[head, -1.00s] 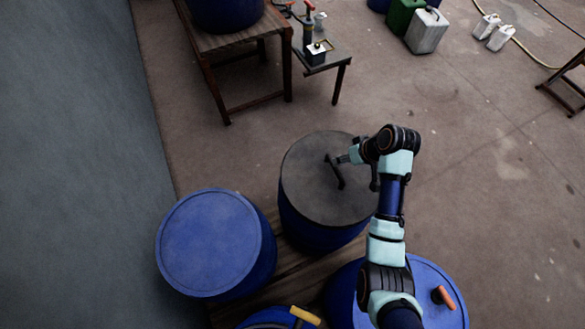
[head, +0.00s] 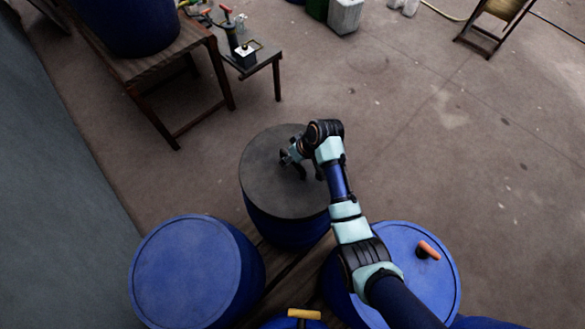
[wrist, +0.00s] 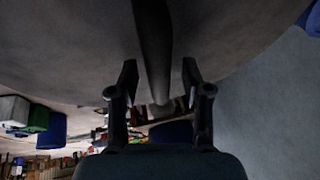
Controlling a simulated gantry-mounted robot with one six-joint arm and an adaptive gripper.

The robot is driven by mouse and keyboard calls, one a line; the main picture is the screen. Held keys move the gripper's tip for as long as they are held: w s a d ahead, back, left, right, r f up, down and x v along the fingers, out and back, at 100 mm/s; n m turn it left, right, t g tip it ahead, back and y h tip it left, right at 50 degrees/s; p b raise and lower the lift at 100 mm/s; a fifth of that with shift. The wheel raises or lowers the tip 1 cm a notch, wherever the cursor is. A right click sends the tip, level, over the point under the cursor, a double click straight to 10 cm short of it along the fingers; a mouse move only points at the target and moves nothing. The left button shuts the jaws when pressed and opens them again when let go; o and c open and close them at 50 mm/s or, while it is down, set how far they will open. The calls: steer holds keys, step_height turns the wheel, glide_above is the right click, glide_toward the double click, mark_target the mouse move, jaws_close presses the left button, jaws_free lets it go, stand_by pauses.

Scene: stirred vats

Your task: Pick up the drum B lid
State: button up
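A round dark grey lid (head: 262,192) covers the middle blue drum (head: 290,232). A dark handle stands on this lid; it shows in the wrist view (wrist: 153,45) as a bar. No drum letter is readable, so I cannot tell from markings which is drum B. My gripper (head: 289,158) is low over the grey lid at the handle. In the wrist view my gripper (wrist: 159,80) is open, with the bar between its two fingers and gaps on both sides. The lid fills the upper part of that view.
A blue-lidded drum (head: 185,270) stands at left. Another blue drum lid (head: 425,265) with an orange handle (head: 428,250) is at right under my arm. A yellow handle (head: 304,314) shows at the bottom. A wooden bench (head: 175,80) and small table (head: 250,62) stand behind.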

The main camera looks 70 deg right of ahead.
jaws_close()
steer(key=shift+r, duration=0.1)
step_height(320, 180, up, 20)
steer(key=p, duration=0.4)
steer(key=shift+p, duration=0.4)
